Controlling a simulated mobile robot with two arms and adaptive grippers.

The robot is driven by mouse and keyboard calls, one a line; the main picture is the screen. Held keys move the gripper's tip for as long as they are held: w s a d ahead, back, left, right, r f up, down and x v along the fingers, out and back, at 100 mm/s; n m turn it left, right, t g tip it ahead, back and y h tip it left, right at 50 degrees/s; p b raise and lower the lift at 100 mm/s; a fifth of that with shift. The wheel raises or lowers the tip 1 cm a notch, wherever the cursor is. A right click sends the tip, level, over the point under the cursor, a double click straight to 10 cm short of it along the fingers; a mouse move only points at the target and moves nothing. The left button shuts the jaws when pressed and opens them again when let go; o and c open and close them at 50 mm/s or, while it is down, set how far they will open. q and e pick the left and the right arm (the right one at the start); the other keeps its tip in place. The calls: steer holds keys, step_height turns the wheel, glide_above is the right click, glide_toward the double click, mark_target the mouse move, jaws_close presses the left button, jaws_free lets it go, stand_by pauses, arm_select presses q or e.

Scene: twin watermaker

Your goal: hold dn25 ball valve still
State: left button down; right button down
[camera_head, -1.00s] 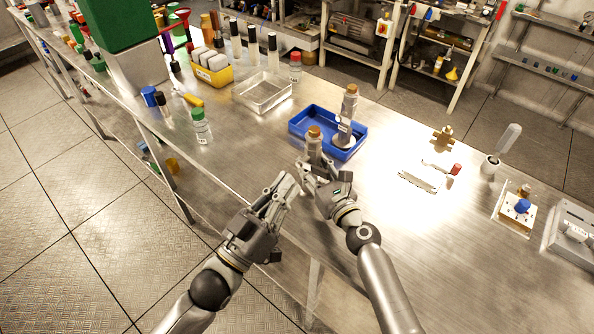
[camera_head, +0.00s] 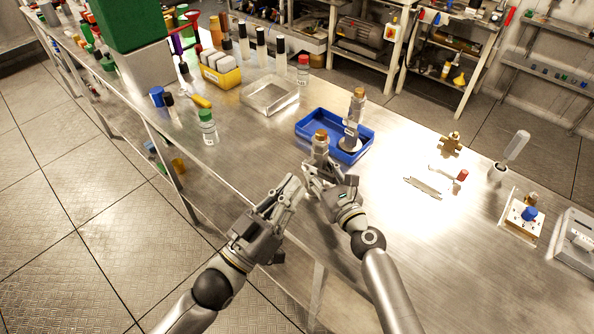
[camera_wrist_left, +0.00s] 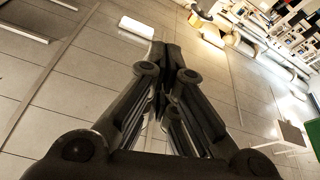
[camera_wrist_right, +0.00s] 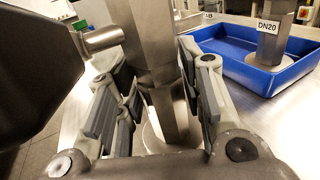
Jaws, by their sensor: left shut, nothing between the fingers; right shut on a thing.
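The ball valve, taken as the DN25 one (camera_head: 320,147), stands upright on the steel bench in front of the blue tray. It has a grey metal body with an orange-brown top; no label on it is readable. My right gripper (camera_head: 316,170) is shut on its body; the right wrist view shows the grey metal body (camera_wrist_right: 150,45) between the fingers. My left gripper (camera_head: 293,187) is shut and empty, just left of the right gripper at the bench's front edge.
The blue tray (camera_head: 301,127) behind holds a similar valve labelled DN20 (camera_wrist_right: 273,35). A clear tray (camera_head: 262,107) and a green-capped bottle (camera_head: 208,130) stand to the left. A brass fitting (camera_head: 451,144) and a red-tipped tool (camera_head: 461,175) lie right.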

arm_select(q)
step_height(320, 180, up, 3)
glide_above(318, 173)
steer(key=s, duration=0.2)
steer(key=shift+s+d+f, duration=0.1)
steer(key=shift+s+f, duration=0.1)
steer(key=shift+f, duration=0.5)
steer(key=shift+s+d+f, duration=0.1)
steer(key=shift+s+f, duration=0.05)
steer(key=shift+f, duration=0.55)
steer(key=shift+s+f, duration=0.2)
steer(key=shift+f, duration=0.5)
steer(key=m, duration=0.1)
steer(key=f+m+h, duration=0.1)
steer(key=m+g, duration=0.1)
steer(key=m, duration=0.1)
steer(key=shift+s+d+f+h, duration=0.3)
steer(key=shift+d+f, duration=0.05)
steer(key=shift+d, duration=0.05)
steer(key=shift+r, duration=0.1)
